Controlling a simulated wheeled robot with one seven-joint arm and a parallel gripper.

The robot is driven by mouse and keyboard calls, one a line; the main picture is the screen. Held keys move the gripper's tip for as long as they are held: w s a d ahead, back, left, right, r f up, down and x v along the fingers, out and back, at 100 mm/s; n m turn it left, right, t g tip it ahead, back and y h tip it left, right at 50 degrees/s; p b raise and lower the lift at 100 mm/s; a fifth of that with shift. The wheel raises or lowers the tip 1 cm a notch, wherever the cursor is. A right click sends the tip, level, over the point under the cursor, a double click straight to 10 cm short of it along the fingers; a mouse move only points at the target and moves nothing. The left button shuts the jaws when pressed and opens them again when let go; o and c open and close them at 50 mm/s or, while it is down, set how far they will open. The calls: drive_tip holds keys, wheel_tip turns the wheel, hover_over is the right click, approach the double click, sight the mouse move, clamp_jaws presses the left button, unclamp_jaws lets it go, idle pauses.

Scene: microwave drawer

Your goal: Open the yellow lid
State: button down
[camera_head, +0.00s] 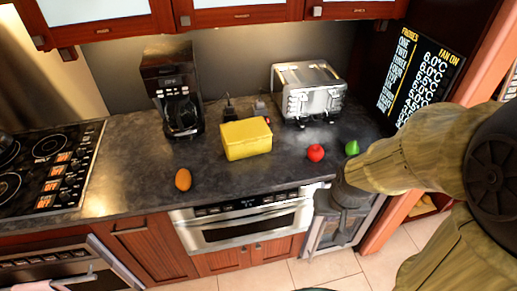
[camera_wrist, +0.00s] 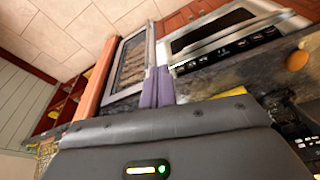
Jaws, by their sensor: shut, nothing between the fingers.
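A yellow box with a yellow lid (camera_head: 246,128) stands on the dark counter, near its middle in the head view. The lid lies on top and looks closed. My gripper (camera_head: 341,224) points down at the counter's front edge, to the right of and nearer than the box, well apart from it. In the wrist view my gripper's fingers (camera_wrist: 158,84) are together with nothing between them.
A brown oval item (camera_head: 183,179), a red apple (camera_head: 315,153) and a green fruit (camera_head: 352,148) lie on the counter (camera_head: 130,185). A coffee maker (camera_head: 175,90) and a toaster (camera_head: 310,95) stand behind. The microwave drawer (camera_head: 245,225) is below the counter.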

drive_tip(key=w+a+f+m+t+y+b, duration=0.1)
drive_tip(key=w+a+f+m+t+b, duration=0.2)
drive_tip(key=w+m, duration=0.6)
drive_tip(key=w+a+f+m+t+y+b, duration=0.2)
drive_tip(key=w+a+f+m+t+b, duration=0.2)
drive_tip(key=w+a+f+m+b, duration=0.3)
drive_tip(key=w+a+f+m+t+y+b, duration=0.2)
drive_tip(key=w+a+f+m, duration=0.4)
drive_tip(key=w+m, duration=0.6)
drive_tip(key=shift+w+a+f+m+t+b, duration=0.2)
drive_tip(key=shift+m+t+b, duration=0.15)
drive_tip(key=shift+m+b, duration=0.4)
drive_tip(key=shift+w+a+f+m+t+b, duration=0.1)
drive_tip(key=shift+w+f+m+t+b, duration=0.2)
drive_tip(key=shift+m+b, duration=0.4)
drive_tip(key=shift+r+m, duration=0.35)
drive_tip(key=shift+m, duration=0.1)
